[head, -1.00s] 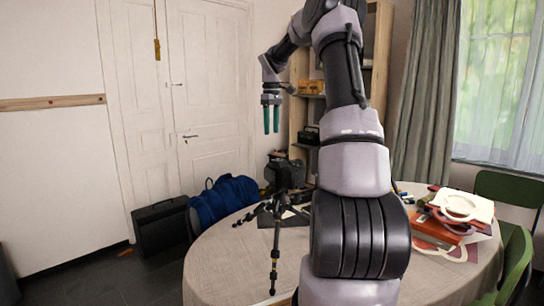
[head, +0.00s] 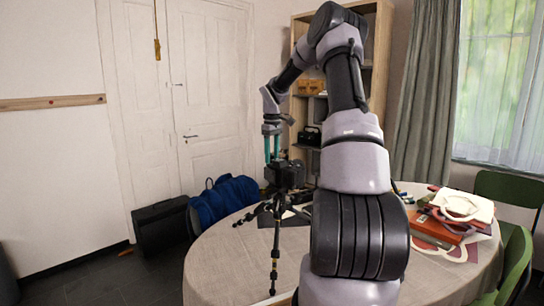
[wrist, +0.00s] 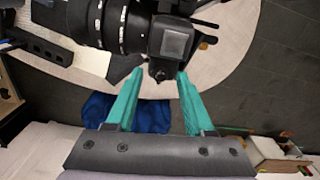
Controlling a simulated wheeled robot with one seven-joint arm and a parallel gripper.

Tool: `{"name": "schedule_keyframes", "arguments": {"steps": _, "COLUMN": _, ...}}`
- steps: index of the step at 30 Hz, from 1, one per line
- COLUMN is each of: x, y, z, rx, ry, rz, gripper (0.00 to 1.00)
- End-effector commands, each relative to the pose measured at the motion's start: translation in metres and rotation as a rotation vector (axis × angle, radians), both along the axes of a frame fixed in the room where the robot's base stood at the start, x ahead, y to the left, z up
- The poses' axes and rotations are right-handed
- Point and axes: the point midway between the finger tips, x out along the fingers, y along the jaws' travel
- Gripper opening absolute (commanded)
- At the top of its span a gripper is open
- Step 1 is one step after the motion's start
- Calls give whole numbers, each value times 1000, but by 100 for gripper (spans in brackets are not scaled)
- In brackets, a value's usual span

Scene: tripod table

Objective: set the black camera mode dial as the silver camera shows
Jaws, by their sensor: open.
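The black camera (head: 284,174) sits on a small black tripod (head: 275,232) on the round table. My gripper (head: 271,158) is open and empty, pointing down just above the camera's top. In the wrist view my gripper's green fingers (wrist: 158,84) are spread, with their tips near the black camera (wrist: 176,42). A small dark knob-like part (wrist: 160,73) shows between and just beyond the tips; I cannot tell whether it is the mode dial. No dial markings are readable. I cannot make out a silver camera in either view.
The round table (head: 222,262) carries a stack of books and papers (head: 452,222) at right. A blue bag (head: 222,200) and a black case (head: 161,225) stand behind it at left. A shelf (head: 345,85) rises behind my arm. Table at left is mostly clear.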

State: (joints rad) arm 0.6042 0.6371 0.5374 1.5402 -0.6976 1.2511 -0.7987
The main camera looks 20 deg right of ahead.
Motion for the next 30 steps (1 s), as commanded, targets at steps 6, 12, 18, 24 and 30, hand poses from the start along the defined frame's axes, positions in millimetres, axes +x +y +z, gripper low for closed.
{"name": "schedule_keyframes", "arguments": {"steps": 6, "x": 0, "y": 0, "z": 0, "rx": 0, "ry": 0, "rz": 0, "gripper": 11}}
{"name": "schedule_keyframes", "arguments": {"steps": 12, "x": 0, "y": 0, "z": 0, "rx": 0, "ry": 0, "rz": -1, "gripper": 0}}
{"name": "schedule_keyframes", "arguments": {"steps": 18, "x": 0, "y": 0, "z": 0, "rx": 0, "ry": 1, "rz": -33, "gripper": 0}}
{"name": "schedule_keyframes", "arguments": {"steps": 24, "x": 0, "y": 1, "z": 0, "rx": 0, "ry": 3, "rz": -135, "gripper": 0}}
{"name": "schedule_keyframes", "arguments": {"steps": 30, "x": 0, "y": 1, "z": 1, "rx": -1, "ry": 2, "rz": -292, "gripper": 0}}
